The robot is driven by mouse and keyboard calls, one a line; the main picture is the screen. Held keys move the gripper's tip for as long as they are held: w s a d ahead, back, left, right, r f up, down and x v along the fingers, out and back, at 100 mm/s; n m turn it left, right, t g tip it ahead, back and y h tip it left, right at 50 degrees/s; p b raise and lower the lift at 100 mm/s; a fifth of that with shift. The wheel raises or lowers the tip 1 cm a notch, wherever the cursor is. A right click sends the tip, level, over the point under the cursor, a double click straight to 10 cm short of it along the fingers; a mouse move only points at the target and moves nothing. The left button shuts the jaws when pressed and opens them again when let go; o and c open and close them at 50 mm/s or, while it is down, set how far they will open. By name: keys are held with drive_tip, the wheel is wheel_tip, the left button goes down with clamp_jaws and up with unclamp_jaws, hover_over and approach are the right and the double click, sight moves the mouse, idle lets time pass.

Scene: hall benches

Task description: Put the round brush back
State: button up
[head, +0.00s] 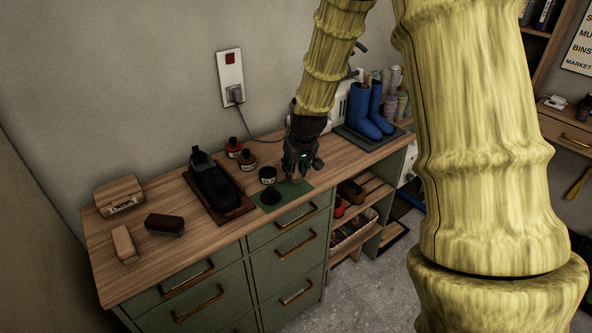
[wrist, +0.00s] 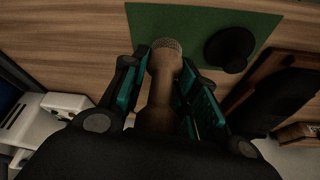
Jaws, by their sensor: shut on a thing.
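My gripper (head: 301,165) is over the right part of the bench top. In the wrist view my gripper (wrist: 163,82) is shut on the round brush (wrist: 164,60), with its wooden handle between the teal-padded fingers. The round, pale bristle end points away from my wrist, over the green mat (wrist: 150,22). I cannot tell whether the bristles touch the mat. The green mat (head: 297,189) also shows in the head view. A black, round, knobbed thing (head: 271,196) stands on the mat, left of my gripper; it also shows in the wrist view (wrist: 229,48).
A dark jar (head: 268,175) and two bottles (head: 248,160) (head: 233,148) stand behind the mat. A black shoe (head: 215,185) is on a wooden board to the left. Two brushes (head: 165,223) (head: 124,243) and a wooden box (head: 118,196) lie farther left. Blue boots (head: 367,110) stand right.

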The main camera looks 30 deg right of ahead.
sight(296, 172)
drive_tip(key=shift+w+d, duration=0.75)
drive_tip(key=shift+w, duration=0.05)
drive_tip(key=shift+f+p, duration=0.7)
drive_tip(key=shift+f, duration=1.15)
drive_tip(key=shift+f, duration=0.15)
drive_tip(key=o, duration=1)
drive_tip(key=shift+w+d, duration=0.1)
drive_tip(key=b+v, duration=0.1)
drive_tip(key=v, duration=1.1)
drive_tip(key=shift+b, duration=0.3)
